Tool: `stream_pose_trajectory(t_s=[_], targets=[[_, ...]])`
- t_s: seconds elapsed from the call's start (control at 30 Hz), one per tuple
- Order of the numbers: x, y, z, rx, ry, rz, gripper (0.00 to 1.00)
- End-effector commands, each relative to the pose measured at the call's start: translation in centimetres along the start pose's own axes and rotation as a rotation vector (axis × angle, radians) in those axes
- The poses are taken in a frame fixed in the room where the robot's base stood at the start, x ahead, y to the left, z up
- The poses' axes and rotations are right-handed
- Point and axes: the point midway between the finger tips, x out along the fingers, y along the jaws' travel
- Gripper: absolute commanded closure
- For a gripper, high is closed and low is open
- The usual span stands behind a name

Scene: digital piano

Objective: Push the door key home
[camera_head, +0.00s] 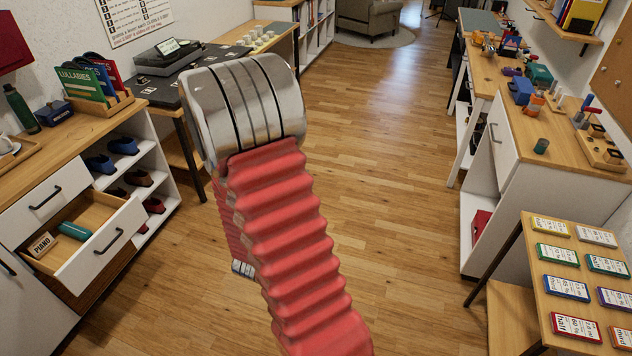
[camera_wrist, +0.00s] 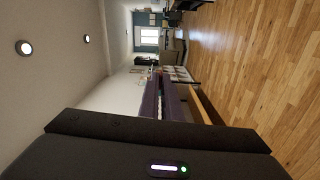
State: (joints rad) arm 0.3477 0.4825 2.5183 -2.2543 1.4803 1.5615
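I cannot make out a door key or a keyhole in either view. In the wrist view, turned on its side, a dark housing with a small green light fills the bottom. My gripper (camera_wrist: 162,98) shows beyond it as two narrow purple fingers close together, with a pale strip between them. Whether that strip is a true gap is too small to tell, and I see no object held. In the head view my arm, with its metal joint and red bellows, crosses the middle and hides part of the floor and the dark table.
An open drawer (camera_head: 75,243) at left holds a PIANO block (camera_head: 41,244) and a teal cylinder (camera_head: 75,231). A dark-topped table (camera_head: 160,92) stands behind. At right are a workbench (camera_head: 566,150) with tools and a card stand (camera_head: 545,285). The wooden floor (camera_head: 400,130) between is clear.

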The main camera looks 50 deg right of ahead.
Motion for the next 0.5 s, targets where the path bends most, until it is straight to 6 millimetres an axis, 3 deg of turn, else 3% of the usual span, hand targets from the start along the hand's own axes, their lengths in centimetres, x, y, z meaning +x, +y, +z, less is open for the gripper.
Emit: stream_pose_trajectory(t_s=[0.03, 0.2, 0.5], targets=[[-1.0, -0.2, -2.2, 0.000, 0.057, -0.006, 1.00], [-4.4, -0.6, -8.4, 0.000, 0.229, -0.023, 1.00], [-12.5, -1.3, -18.0, -0.002, 0.527, -0.051, 1.00]])
